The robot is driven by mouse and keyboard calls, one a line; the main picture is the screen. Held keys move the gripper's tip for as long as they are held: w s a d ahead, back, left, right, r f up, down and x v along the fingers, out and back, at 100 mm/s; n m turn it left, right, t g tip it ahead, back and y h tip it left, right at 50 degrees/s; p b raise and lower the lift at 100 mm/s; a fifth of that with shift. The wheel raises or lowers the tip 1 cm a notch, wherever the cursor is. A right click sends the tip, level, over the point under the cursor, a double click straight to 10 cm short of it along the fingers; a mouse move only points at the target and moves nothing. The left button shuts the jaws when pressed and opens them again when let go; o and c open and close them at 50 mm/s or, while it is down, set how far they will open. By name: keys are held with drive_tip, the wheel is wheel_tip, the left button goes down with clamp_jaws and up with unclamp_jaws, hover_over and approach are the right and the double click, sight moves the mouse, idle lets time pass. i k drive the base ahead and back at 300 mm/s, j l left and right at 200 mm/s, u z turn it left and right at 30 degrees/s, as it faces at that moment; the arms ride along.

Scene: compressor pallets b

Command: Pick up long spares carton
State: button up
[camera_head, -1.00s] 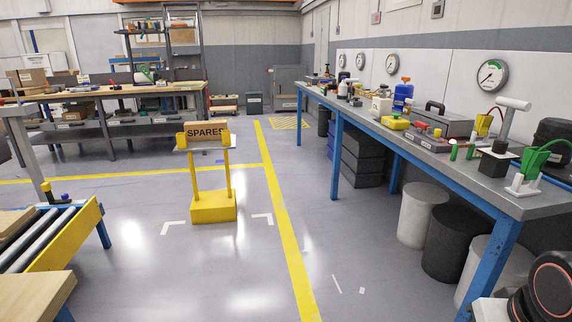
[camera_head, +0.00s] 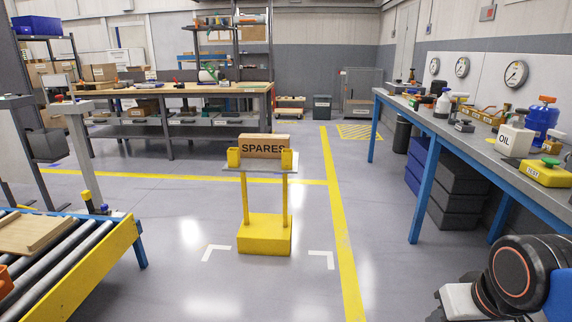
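The long spares carton (camera_head: 263,146) is a brown box with "SPARES" in dark letters on its front. It lies on the small grey top (camera_head: 262,169) of a yellow stand (camera_head: 264,234), between two yellow brackets. The brackets hide parts of its lower front at both ends. The stand is on the floor near the middle of the view, some way ahead. Part of my arm shows at the lower right, well apart from the carton. My gripper is out of view.
A blue-legged workbench (camera_head: 424,190) runs along the right. A roller conveyor (camera_head: 75,270) with a wooden board fills the lower left. A long shelved bench (camera_head: 180,92) stands behind. The floor (camera_head: 300,295) before the stand is clear, with white corner marks and yellow lines.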

sight(251, 145)
drive_tip(key=i+u, duration=0.35)
drive_tip(key=i, duration=0.4)
drive_tip(key=i+u, duration=0.4)
drive_tip(key=i, duration=0.3)
drive_tip(key=i+j+z, duration=0.25)
drive_tip(key=i+z, duration=0.15)
drive_tip(key=i, duration=0.2)
drive_tip(key=i+j+z, duration=0.4)
drive_tip(key=i+j, duration=0.1)
drive_tip(key=i, duration=0.1)
